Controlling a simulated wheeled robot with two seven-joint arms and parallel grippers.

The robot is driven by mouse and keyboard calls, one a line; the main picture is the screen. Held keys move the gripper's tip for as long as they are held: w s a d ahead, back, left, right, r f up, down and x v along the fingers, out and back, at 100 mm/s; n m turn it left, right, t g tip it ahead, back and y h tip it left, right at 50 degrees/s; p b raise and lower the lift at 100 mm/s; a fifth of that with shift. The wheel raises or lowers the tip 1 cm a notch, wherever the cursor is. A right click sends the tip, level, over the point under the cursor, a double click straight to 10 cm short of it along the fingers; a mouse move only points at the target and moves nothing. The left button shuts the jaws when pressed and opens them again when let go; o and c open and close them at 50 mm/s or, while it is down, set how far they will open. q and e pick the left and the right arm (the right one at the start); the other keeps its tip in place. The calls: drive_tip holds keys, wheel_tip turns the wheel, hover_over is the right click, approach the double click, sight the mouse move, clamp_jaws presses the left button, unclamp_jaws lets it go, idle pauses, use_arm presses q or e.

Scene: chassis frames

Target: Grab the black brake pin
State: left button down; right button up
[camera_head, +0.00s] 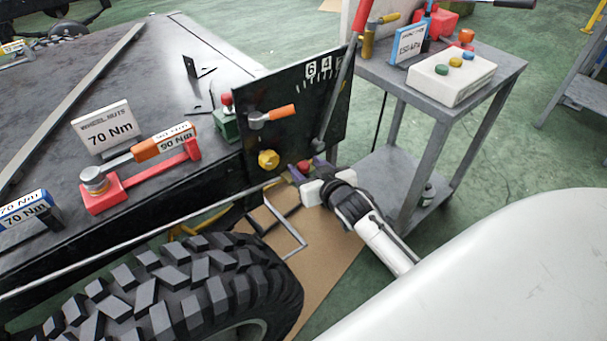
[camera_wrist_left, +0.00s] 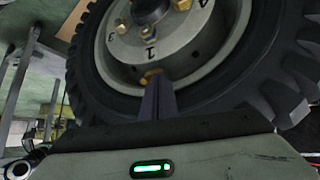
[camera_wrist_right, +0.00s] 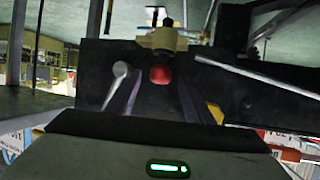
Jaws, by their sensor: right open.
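My right gripper (camera_head: 298,172) is beside the lower edge of the black panel (camera_head: 300,95). In the right wrist view its two purple fingers (camera_wrist_right: 159,80) are apart, with a red round knob (camera_wrist_right: 160,75) seen between their tips; I cannot tell any contact. The knob also shows in the head view (camera_head: 304,166). A small black-topped pin (camera_wrist_right: 168,22) stands on a yellowish block above it; I cannot tell whether this is the brake pin.
A big tyre (camera_head: 170,290) stands at the front left. The black bench (camera_head: 60,85) carries a torque wrench (camera_head: 150,150) on a red stand. A yellow knob (camera_head: 268,160) and an orange-handled lever (camera_head: 272,116) are on the panel. A grey trolley (camera_head: 500,65) stands right.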

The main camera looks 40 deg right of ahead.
drive_tip(key=shift+w, duration=0.1)
clamp_jaws()
